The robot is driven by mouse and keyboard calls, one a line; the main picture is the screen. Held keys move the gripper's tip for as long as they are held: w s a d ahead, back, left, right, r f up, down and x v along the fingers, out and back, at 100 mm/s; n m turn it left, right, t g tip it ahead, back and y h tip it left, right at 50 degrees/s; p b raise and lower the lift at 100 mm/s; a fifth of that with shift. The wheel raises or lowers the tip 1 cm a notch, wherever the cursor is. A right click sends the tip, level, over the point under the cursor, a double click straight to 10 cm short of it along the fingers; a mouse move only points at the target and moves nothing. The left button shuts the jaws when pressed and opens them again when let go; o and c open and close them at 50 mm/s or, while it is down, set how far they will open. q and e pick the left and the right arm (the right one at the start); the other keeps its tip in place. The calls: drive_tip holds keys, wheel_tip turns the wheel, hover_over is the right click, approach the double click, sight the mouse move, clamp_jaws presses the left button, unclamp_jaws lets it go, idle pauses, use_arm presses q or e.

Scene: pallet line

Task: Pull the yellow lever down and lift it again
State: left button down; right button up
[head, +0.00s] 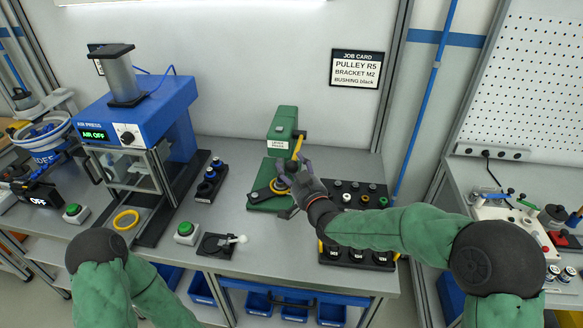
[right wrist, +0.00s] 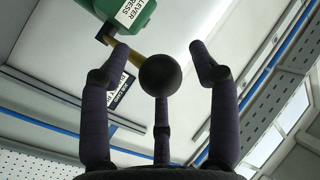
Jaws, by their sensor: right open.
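The green lever press (head: 283,122) stands on the bench near the middle, and its label reads LEVER PRESS. Its yellow lever (head: 297,147) runs from the press's right side towards my right gripper (head: 292,173). In the right wrist view the yellow lever (right wrist: 126,60) ends in a round black knob (right wrist: 160,75). The knob is between the spread fingers of my right gripper (right wrist: 165,72), which is open; no clear grip shows. In the head view the gripper hides the lever's end. My left arm shows at lower left, but its gripper is out of view.
The blue air press (head: 135,110) stands to the left, with a green button (head: 186,232) and a small white-tipped lever (head: 235,240) in front. A black tray of parts (head: 356,190) is just right of my gripper.

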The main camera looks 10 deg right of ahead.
drive_tip(key=shift+w+a, duration=0.1)
drive_tip(key=shift+w, duration=0.3)
